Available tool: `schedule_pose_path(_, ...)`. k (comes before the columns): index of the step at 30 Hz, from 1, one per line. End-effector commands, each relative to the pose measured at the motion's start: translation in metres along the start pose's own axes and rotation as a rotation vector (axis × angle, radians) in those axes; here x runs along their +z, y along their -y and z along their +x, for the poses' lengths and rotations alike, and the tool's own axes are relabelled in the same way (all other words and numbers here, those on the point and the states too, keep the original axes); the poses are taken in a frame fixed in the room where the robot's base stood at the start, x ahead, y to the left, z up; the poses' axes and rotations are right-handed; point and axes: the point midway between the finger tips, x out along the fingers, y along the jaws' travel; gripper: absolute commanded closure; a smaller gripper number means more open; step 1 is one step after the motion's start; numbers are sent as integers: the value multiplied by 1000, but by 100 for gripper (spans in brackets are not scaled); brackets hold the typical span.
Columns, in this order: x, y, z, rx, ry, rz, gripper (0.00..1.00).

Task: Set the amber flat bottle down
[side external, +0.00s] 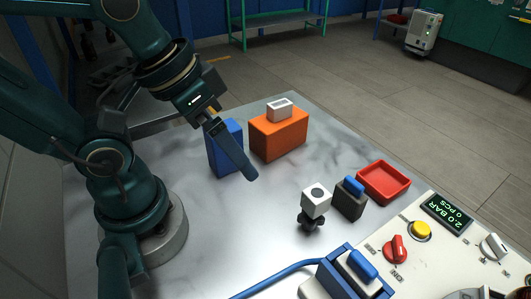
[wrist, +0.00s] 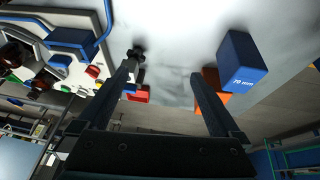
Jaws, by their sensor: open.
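My gripper (side external: 248,172) hangs over the pale metal table, in front of the blue block in the side view. In the wrist view its two dark fingers are spread wide, with nothing between their tips (wrist: 161,75). I cannot make out an amber flat bottle for certain in either view. Dark reddish-brown, glossy round shapes (wrist: 16,55) show at the left edge of the wrist view, beyond the control panel. They are cut off and too dark to identify.
A blue block (side external: 225,149) marked 70 mm and an orange block (side external: 279,136) with a white piece (side external: 279,110) stand behind my gripper. To its right are a white cube on a dark knob (side external: 316,203), a blue-topped grey block (side external: 349,200), a red tray (side external: 407,184) and a control panel (side external: 430,262).

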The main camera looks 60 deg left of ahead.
Motion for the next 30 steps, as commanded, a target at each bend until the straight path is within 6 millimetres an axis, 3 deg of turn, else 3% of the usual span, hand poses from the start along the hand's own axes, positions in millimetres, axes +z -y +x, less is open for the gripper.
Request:
schedule_pose_path(1,-4,10,-3,-41,-44,10,0)
schedule_pose_path(2,-6,14,-4,-60,-61,16,8)
schedule_pose_path(3,-8,18,-6,-78,-77,23,23)
schedule_pose_path(4,-9,21,-6,-89,-85,27,31)
schedule_pose_path(17,-9,23,-7,-98,-89,30,31)
schedule_pose_path(22,-10,19,-8,-77,-96,-69,31)
schedule_pose_path(26,-26,0,-17,21,-113,-286,31)
schedule_pose_path(30,-45,-40,-23,176,-28,-534,31)
